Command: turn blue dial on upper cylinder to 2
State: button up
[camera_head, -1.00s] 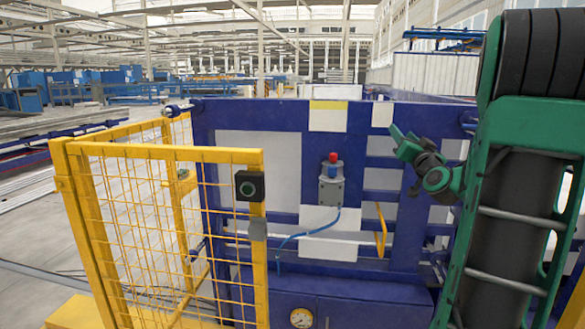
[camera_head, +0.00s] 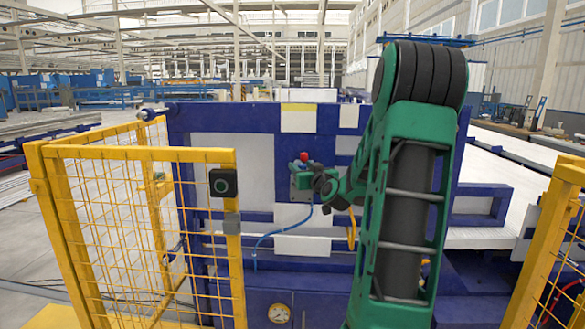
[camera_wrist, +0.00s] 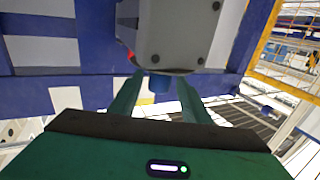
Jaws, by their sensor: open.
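A grey box (camera_head: 301,190) with a red knob (camera_head: 304,157) on top is mounted on the blue machine frame, partly covered by my gripper. In the wrist view the box (camera_wrist: 178,35) fills the upper middle, with a bit of the red knob (camera_wrist: 130,55) at its left. A small blue dial (camera_wrist: 159,83) shows at the box's lower edge, between my fingers; no number can be read on it. My gripper (camera_wrist: 160,80) is open, one finger on each side of the dial, with gaps visible. In the head view my gripper (camera_head: 311,168) is at the box's upper right.
A yellow mesh guard (camera_head: 140,230) with a black button box (camera_head: 223,182) stands left of the machine. A blue cable (camera_head: 275,233) hangs from the grey box. Another yellow guard post (camera_head: 548,235) stands at the right. A gauge (camera_head: 279,313) is low on the machine.

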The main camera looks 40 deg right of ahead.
jog(key=shift+x, duration=2.15)
jog(key=c, duration=1)
jog(key=shift+a, duration=0.35)
jog(key=shift+c, duration=0.2)
jog(key=shift+d, duration=0.15)
